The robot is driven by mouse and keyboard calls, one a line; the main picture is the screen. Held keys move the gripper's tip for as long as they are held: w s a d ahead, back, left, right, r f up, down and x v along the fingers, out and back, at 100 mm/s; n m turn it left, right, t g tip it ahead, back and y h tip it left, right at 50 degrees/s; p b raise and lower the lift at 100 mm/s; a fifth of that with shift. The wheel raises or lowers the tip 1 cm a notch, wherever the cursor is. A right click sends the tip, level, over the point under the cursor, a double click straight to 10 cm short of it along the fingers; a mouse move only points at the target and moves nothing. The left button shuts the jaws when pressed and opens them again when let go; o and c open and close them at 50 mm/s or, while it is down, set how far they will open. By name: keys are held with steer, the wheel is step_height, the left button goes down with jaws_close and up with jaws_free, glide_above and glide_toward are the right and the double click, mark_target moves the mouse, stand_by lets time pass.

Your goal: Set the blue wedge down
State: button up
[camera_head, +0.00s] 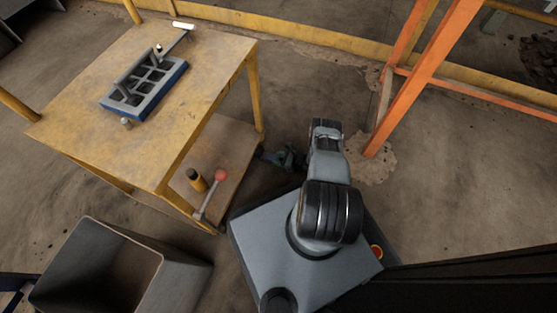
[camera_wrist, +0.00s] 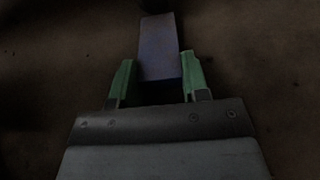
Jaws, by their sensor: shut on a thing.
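In the wrist view the blue wedge (camera_wrist: 160,50) sits between the two green fingertips of my gripper (camera_wrist: 157,78), which is shut on it. The wedge sticks out past the fingertips, and its near end is dark. In the head view my gripper (camera_head: 285,157) is low beside the yellow table's lower shelf, partly hidden by my arm.
A grey open bin (camera_head: 185,285) stands lower left. An orange frame (camera_head: 425,75) stands right; the floor between is mostly clear.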

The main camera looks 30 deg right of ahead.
steer(key=shift+f, duration=0.1)
steer(key=o, duration=0.9)
